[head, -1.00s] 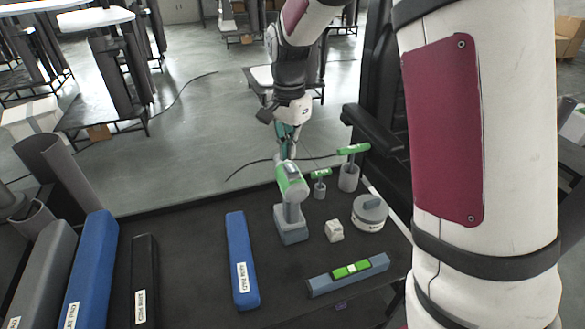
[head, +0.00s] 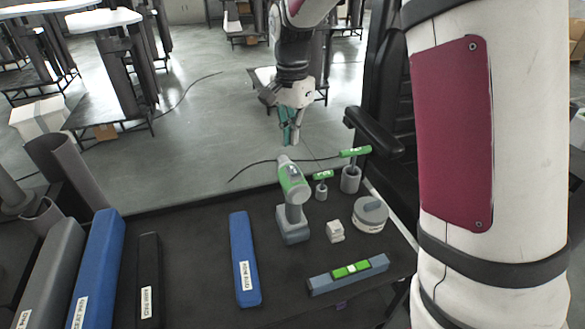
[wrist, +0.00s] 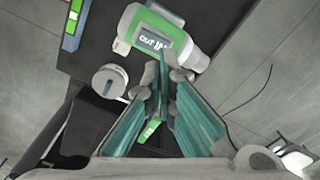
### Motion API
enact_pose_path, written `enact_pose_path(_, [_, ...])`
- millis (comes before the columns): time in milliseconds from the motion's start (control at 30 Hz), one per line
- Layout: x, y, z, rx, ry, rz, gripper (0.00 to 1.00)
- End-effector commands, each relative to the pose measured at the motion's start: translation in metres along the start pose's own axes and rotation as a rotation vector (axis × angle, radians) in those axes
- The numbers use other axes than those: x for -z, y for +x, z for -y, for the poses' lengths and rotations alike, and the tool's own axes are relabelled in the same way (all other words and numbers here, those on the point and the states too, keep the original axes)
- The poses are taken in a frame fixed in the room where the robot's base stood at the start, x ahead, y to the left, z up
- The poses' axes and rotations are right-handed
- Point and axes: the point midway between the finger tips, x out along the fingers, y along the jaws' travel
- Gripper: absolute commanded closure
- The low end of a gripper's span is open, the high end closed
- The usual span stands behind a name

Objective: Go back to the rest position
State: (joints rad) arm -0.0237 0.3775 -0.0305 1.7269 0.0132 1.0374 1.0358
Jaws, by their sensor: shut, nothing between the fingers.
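My gripper (head: 291,126) hangs from my raised arm beyond the far edge of the dark table, above and behind the green and grey drill. It is shut and empty. In the wrist view my gripper (wrist: 168,82) shows its teal fingers meeting at the tips, with the drill (wrist: 160,38) ahead of them. The drill (head: 293,195) stands upright on the table, apart from the fingers.
The dark table (head: 190,270) holds a blue bar (head: 243,265), a level (head: 348,274), a round grey container (head: 370,213), a small white block (head: 335,231) and two green-topped tools in cups (head: 350,178). Long bars lie at left. A black chair (head: 385,130) stands at right.

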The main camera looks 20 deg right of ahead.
Motion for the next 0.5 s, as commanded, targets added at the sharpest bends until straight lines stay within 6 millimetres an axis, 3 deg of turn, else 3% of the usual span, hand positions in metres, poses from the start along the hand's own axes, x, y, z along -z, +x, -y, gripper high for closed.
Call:
enact_pose_path(267, [-0.003, -0.010, -0.005, 0.014, -0.025, -0.007, 1.00])
enact_pose_path(500, [-0.028, -0.063, -0.050, 0.093, -0.221, -0.063, 1.00])
